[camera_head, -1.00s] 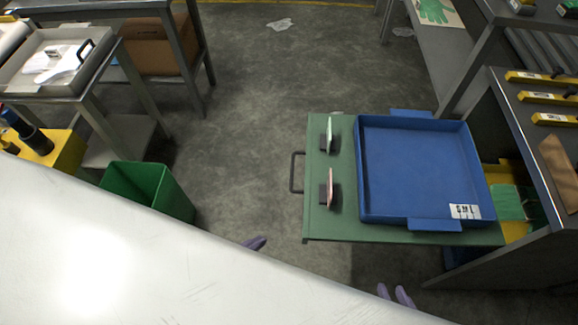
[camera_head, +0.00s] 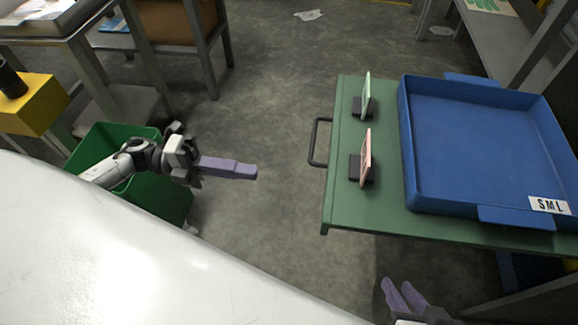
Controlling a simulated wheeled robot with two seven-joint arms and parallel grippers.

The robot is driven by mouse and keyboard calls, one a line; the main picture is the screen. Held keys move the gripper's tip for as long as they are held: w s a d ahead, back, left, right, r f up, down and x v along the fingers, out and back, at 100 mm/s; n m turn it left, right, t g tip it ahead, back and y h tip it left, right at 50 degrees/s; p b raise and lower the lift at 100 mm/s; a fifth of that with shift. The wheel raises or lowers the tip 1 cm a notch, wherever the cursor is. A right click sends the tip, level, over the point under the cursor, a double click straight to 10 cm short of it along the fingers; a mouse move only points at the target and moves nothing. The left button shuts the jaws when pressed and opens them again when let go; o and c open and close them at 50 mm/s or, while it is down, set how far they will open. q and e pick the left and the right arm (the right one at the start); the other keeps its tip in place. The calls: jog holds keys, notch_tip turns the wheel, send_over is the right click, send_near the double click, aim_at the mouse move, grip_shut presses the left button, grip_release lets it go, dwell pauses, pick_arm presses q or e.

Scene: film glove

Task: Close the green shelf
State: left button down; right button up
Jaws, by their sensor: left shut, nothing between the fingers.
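The green shelf (camera_head: 345,200) is a flat pull-out board with a dark handle (camera_head: 316,142) on its left edge. It sticks out to the left across the floor. My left gripper (camera_head: 254,172) is shut and empty, left of the handle and apart from it, pointing right. My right gripper (camera_head: 397,284) is at the bottom edge, below the shelf's near edge in the picture. Its two purple fingers are apart with nothing seen between them. The cabinet end of the shelf is outside the picture.
A blue tray (camera_head: 480,206) with a white label lies on the shelf. Beside it stand a pale green card (camera_head: 366,95) and a pink card (camera_head: 366,156) on dark holders. A green bin (camera_head: 120,128) stands behind my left arm. The floor left of the handle is clear.

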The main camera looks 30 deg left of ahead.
aim_at(327, 183)
pick_arm(q)
jog(key=b+x, duration=0.1)
jog(key=x, duration=1.2)
jog(key=shift+w+d, duration=0.1)
jog(key=shift+d, duration=0.25)
jog(key=shift+d, duration=0.1)
